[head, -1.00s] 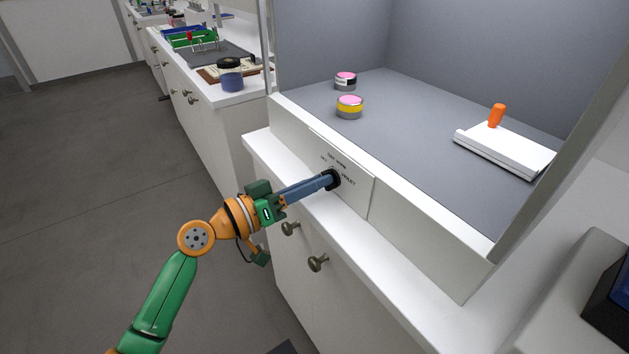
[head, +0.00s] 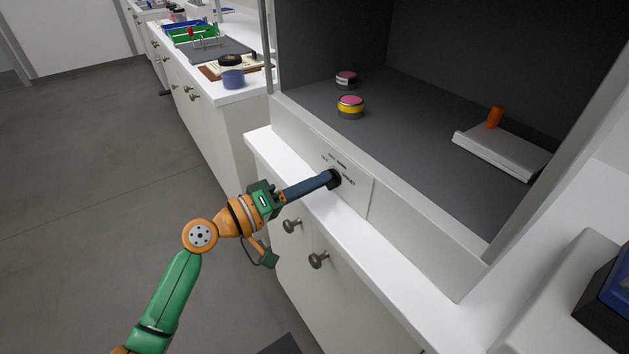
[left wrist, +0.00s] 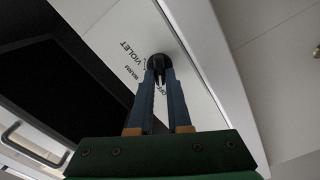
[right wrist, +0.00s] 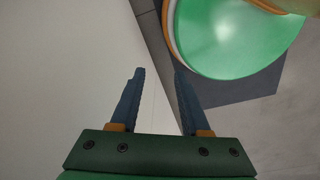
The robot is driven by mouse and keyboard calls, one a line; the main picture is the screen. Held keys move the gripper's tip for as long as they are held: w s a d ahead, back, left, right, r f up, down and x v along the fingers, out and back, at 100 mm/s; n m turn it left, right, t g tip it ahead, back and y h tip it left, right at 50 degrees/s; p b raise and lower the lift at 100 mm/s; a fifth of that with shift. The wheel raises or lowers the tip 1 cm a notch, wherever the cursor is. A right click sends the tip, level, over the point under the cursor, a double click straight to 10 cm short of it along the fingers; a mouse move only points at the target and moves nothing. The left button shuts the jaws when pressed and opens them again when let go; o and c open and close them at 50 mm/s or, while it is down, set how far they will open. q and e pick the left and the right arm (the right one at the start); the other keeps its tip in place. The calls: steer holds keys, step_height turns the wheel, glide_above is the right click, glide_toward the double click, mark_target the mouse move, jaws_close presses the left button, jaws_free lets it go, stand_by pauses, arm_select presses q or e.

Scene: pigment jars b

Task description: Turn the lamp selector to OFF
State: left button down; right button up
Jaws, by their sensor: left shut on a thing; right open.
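The lamp selector is a round black knob (head: 334,178) on the white front panel (head: 356,195) of the booth. It also shows in the left wrist view (left wrist: 159,62), with the printed words OFF, WARM and VIOLET around it. My left gripper (head: 328,180) is shut on the knob, with its blue fingers (left wrist: 160,75) on either side of the grip. The fingers hide part of the dial, so I cannot read its exact pointing. The booth interior (head: 430,110) is dark. My right gripper (right wrist: 158,75) is open and empty, seen only in the right wrist view.
Inside the booth stand two pink-topped jars (head: 350,106) and a white slab (head: 500,153) with an orange peg (head: 495,117). A white ledge (head: 300,180) runs below the panel, above drawer knobs (head: 318,260). Another bench (head: 245,95) stands at the back left.

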arm_select(q)
steer(key=shift+f, duration=0.15)
steer(key=c, duration=0.9)
jaws_free()
steer(key=shift+o, duration=0.2)
steer(key=b+v, duration=0.1)
steer(key=v, duration=0.6)
steer(key=shift+b, duration=0.4)
steer(key=shift+s, duration=0.1)
